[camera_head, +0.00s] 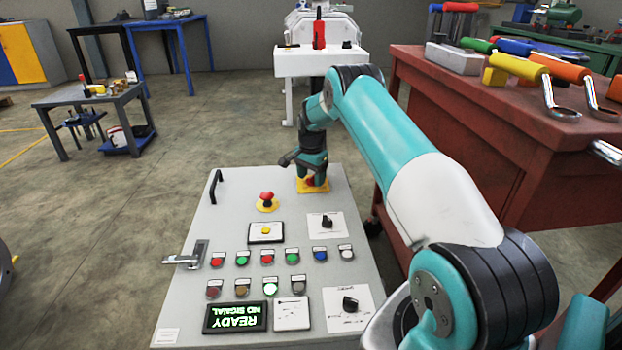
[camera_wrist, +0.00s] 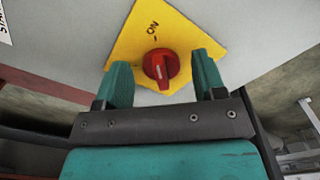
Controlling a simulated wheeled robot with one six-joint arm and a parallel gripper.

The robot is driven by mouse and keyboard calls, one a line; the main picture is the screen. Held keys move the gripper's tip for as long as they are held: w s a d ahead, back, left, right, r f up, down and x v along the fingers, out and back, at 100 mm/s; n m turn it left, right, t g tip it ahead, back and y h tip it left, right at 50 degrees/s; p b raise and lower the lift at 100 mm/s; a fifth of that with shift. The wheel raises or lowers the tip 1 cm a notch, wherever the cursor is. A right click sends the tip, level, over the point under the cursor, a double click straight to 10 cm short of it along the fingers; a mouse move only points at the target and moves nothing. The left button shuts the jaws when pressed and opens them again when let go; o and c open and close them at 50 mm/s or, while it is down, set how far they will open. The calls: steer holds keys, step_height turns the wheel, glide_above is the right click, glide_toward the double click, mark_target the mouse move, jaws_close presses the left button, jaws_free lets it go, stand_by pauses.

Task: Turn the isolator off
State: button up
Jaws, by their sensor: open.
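The isolator is a red rotary knob (camera_wrist: 160,66) on a yellow square plate (camera_wrist: 178,28), at the far end of the grey control panel. The plate carries the word ON with a short mark beside it, and the knob's ridge is roughly in line with that mark. In the wrist view my gripper (camera_wrist: 160,78) is open, with one teal finger on each side of the knob and gaps to both. In the head view the gripper (camera_head: 308,172) is over the yellow plate (camera_head: 318,188) and partly hides the knob.
The grey panel (camera_head: 190,235) also bears a red emergency stop button (camera_head: 267,198), black rotary switches (camera_head: 327,221), several coloured push buttons and a green-lit display (camera_head: 235,317). A red workbench (camera_head: 480,130) with tools stands close to the right of my arm.

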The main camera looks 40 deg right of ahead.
steer(key=shift+c, duration=0.3)
steer(key=c, duration=0.8)
steer(key=shift+n+p, duration=0.3)
steer(key=shift+p, duration=0.05)
steer(key=n+p, duration=0.2)
steer(key=shift+s+r+n, duration=0.15)
steer(key=shift+n, duration=0.25)
steer(key=n+p, duration=0.1)
steer(key=n, duration=0.4)
steer(key=shift+s+d+p, duration=0.1)
steer(key=shift+d+p, duration=0.05)
steer(key=shift+p, duration=0.2)
steer(key=n, duration=0.5)
steer(key=shift+s+d+p, duration=0.1)
steer(key=shift+p, duration=0.25)
steer(key=shift+d+n, duration=0.15)
steer(key=shift+n, duration=2.05)
